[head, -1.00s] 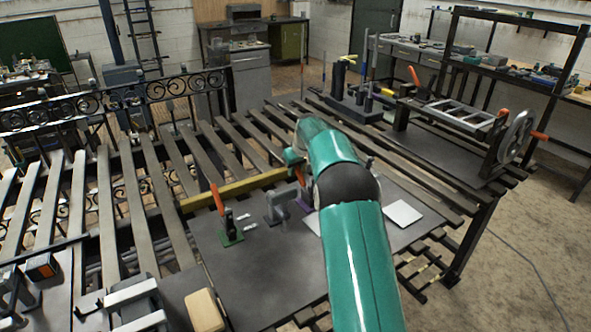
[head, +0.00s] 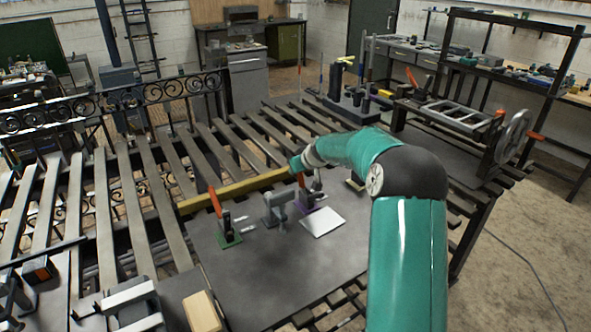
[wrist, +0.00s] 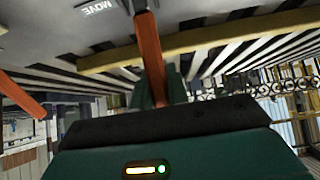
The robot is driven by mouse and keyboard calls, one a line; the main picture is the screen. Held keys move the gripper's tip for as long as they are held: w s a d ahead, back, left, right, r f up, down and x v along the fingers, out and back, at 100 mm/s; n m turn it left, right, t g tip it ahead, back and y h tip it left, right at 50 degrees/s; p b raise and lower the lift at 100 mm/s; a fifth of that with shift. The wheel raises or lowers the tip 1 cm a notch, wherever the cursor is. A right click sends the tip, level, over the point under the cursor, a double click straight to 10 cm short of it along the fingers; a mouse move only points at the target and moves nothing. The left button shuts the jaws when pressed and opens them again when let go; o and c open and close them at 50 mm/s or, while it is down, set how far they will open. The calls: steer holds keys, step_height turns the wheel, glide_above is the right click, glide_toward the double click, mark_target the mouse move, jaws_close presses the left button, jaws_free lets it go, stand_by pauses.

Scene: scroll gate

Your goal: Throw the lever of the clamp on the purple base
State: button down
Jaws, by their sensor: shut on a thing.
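The clamp on the purple base (head: 310,209) stands on the dark plate, right of a grey clamp-like piece (head: 277,206). Its orange lever (head: 301,180) stands about upright in the head view. My gripper (head: 297,164) is at the top of that lever, at the end of my teal arm. In the wrist view the orange lever (wrist: 148,45) runs down into my gripper (wrist: 160,92), which is shut on it. The fingertips are partly hidden by the gripper body. Another orange lever (wrist: 20,95) shows at the left of the wrist view.
A clamp on a green base (head: 229,236) with an orange lever stands at the left. A yellow bar (head: 235,188) runs behind the clamps. A pale flat sheet (head: 322,221) lies in front of the purple base. The front of the dark plate (head: 265,275) is clear.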

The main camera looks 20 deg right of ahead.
steer(key=shift+s+d+r+t, duration=0.15)
steer(key=shift+s+r+t, duration=0.1)
steer(key=shift+s+t, duration=0.4)
steer(key=shift+w+r, duration=0.1)
steer(key=c, duration=1.4)
jaws_free()
steer(key=shift+o, duration=0.2)
steer(key=v, duration=1.3)
steer(key=shift+s, duration=0.45)
steer(key=shift+d, duration=0.1)
